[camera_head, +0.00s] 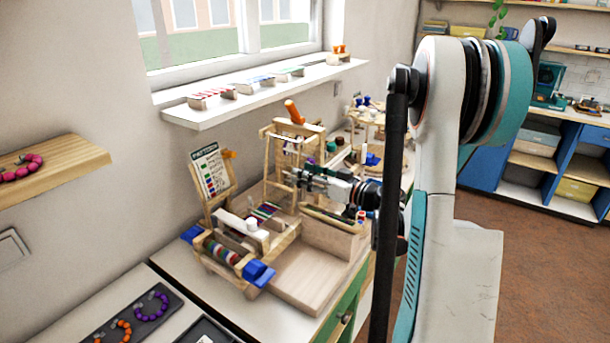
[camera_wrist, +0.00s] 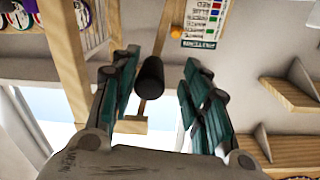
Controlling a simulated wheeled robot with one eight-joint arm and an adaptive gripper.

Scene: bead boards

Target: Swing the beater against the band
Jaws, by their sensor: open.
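My gripper (camera_head: 300,177) is open at the wooden bead loom, its fingers pointing left. In the wrist view, a dark cylindrical grip (camera_wrist: 150,78) on a thin wooden bar shows between the two spread fingers; it looks like the beater's handle. I cannot tell whether either finger touches it. The striped bead band (camera_head: 266,210) lies on the loom, below and left of my gripper. The loom's upright wooden frame (camera_head: 268,168) stands around the gripper's reach. The beater itself is not clear in the head view, partly hidden by my gripper.
A pattern card (camera_head: 211,170) stands at the loom's left; it also shows in the wrist view (camera_wrist: 205,22). An orange handle (camera_head: 293,112) tops the frame. Blue knobs (camera_head: 258,273) stick out in front. A wooden tray (camera_head: 312,283) sits at the right. A window shelf (camera_head: 262,92) hangs behind.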

